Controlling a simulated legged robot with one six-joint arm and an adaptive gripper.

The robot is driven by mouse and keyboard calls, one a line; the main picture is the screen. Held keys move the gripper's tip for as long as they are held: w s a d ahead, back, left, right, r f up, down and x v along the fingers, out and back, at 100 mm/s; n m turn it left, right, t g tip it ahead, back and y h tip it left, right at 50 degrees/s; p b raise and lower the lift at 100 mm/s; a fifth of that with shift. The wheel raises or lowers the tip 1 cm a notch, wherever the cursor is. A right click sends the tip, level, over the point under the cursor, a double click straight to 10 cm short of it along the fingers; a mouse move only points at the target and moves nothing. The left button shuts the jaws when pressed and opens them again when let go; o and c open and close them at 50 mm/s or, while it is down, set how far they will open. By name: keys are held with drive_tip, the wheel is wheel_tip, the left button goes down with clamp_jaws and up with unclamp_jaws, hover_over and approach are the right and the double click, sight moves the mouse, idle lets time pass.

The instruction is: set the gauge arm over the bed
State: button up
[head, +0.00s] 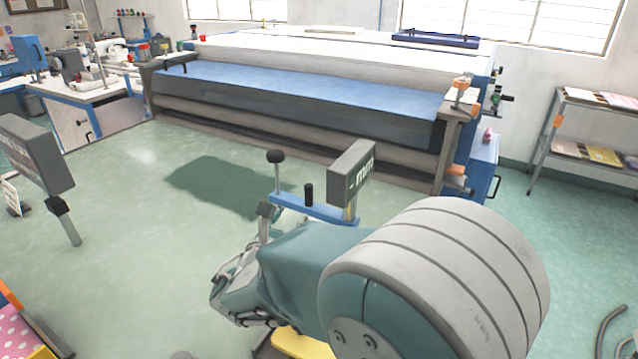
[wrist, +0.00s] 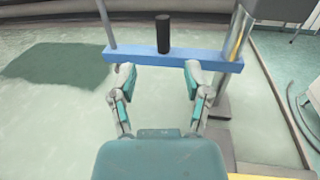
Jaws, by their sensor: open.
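The gauge arm is a blue bar (head: 318,208) with an upright black knob (head: 309,194). A rod with a black ball top (head: 275,157) stands at its left end, and its right end meets a metal post under a grey display box (head: 352,172). In the wrist view the blue bar (wrist: 172,57) runs across the top, with the black knob (wrist: 163,34) near its middle. My gripper (wrist: 158,70) is open and empty, its fingertips at the bar's near edge, either side of the knob; contact cannot be told. I cannot clearly identify the bed; my arm hides the area below.
A long machine with a blue front panel (head: 300,92) spans the back. A grey shelf (head: 590,125) stands at the right. Another grey box on a post (head: 36,152) is at the left. A yellow piece (head: 300,343) shows below my arm. Green floor lies open at left.

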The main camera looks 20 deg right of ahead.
sight(306, 192)
drive_tip(key=x, duration=1)
drive_tip(key=shift+w+d, duration=0.3)
drive_tip(key=shift+d, duration=0.1)
clamp_jaws()
